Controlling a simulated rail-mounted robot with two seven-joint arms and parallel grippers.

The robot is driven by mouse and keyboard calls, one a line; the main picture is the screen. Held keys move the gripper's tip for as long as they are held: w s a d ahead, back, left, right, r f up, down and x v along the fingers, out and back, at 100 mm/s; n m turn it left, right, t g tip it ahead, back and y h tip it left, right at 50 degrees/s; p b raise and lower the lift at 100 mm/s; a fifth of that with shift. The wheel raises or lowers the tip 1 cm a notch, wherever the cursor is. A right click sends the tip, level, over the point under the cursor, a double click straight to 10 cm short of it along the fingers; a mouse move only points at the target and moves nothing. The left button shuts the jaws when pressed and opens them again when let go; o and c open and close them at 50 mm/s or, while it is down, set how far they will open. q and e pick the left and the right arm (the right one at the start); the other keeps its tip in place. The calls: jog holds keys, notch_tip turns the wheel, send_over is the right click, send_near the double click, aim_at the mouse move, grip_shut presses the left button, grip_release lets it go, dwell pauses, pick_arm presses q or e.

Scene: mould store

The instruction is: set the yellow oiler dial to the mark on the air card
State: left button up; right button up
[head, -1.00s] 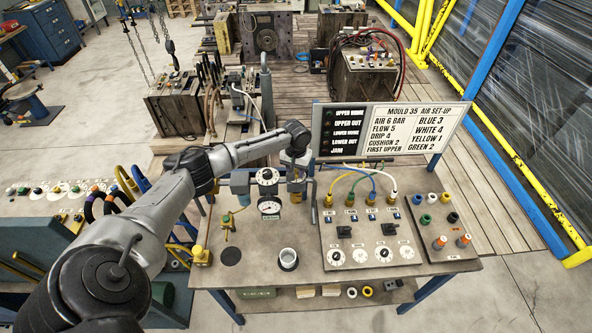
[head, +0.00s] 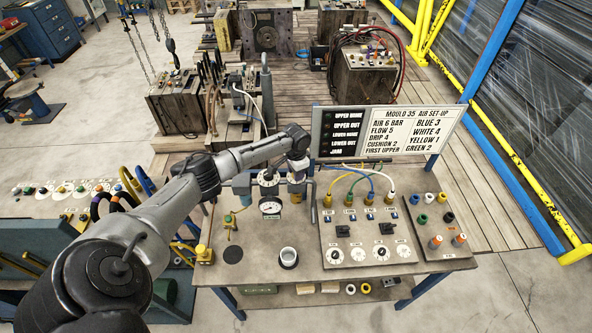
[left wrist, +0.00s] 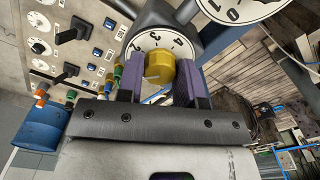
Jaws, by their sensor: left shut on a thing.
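The yellow oiler dial (left wrist: 160,69) is a round yellow knob in front of a white numbered face (left wrist: 150,45) in the left wrist view. My left gripper (left wrist: 160,80) has its two purple fingers on either side of the knob and is shut on it. A pale line shows on the knob, but I cannot tell which number it points at. In the head view my left gripper (head: 297,172) is at the bench's back pipework and hides the yellow dial. The air card (head: 415,130) stands behind the bench and reads DRIP 4, FLOW 5, YELLOW 1. My right gripper is out of view.
A panel (head: 345,232) with yellow, blue and white hoses, switches and small dials lies to the right.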

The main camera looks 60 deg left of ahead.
pick_arm(q)
jog(key=m, duration=0.3)
jog(key=shift+m, duration=0.4)
jog(key=m, duration=0.3)
jog(key=shift+m, duration=0.3)
jog(key=m, duration=0.3)
jog(key=shift+m, duration=0.3)
jog(key=m+b, duration=0.1)
jog(key=m, duration=0.2)
jog(key=shift+m, duration=0.4)
jog(key=m, duration=0.3)
jog(key=shift+b, duration=0.35)
jog(key=m+b, duration=0.1)
jog(key=m, duration=0.3)
jog(key=m+b, duration=0.1)
jog(key=m, duration=0.3)
jog(key=shift+r+m, duration=0.1)
jog(key=shift+m, duration=1)
